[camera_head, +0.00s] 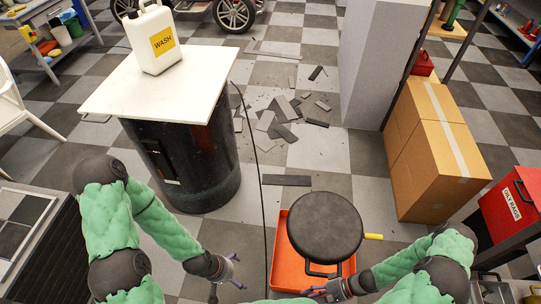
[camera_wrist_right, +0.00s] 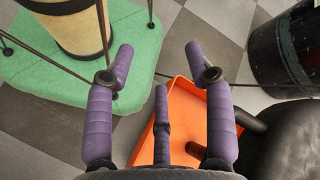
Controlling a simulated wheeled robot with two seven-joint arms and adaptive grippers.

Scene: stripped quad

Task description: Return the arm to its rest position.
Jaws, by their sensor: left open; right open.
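My left gripper (camera_head: 230,272) is open and empty, low in the head view, above the checkered floor and left of the orange tray. My right gripper (camera_head: 322,292) is at the bottom of the head view, near the tray's front edge. In the right wrist view its purple fingers (camera_wrist_right: 160,72) are spread with nothing between them. My two green-sleeved arms are bent, one on each side of the head view.
An orange tray (camera_head: 281,262) lies partly under a round black stool (camera_head: 325,226). A white jug (camera_head: 153,40) stands on a white-topped black drum (camera_head: 205,165). Cardboard boxes (camera_head: 438,150) stand right. Dark debris (camera_head: 283,131) and a cable (camera_head: 262,190) lie on the floor.

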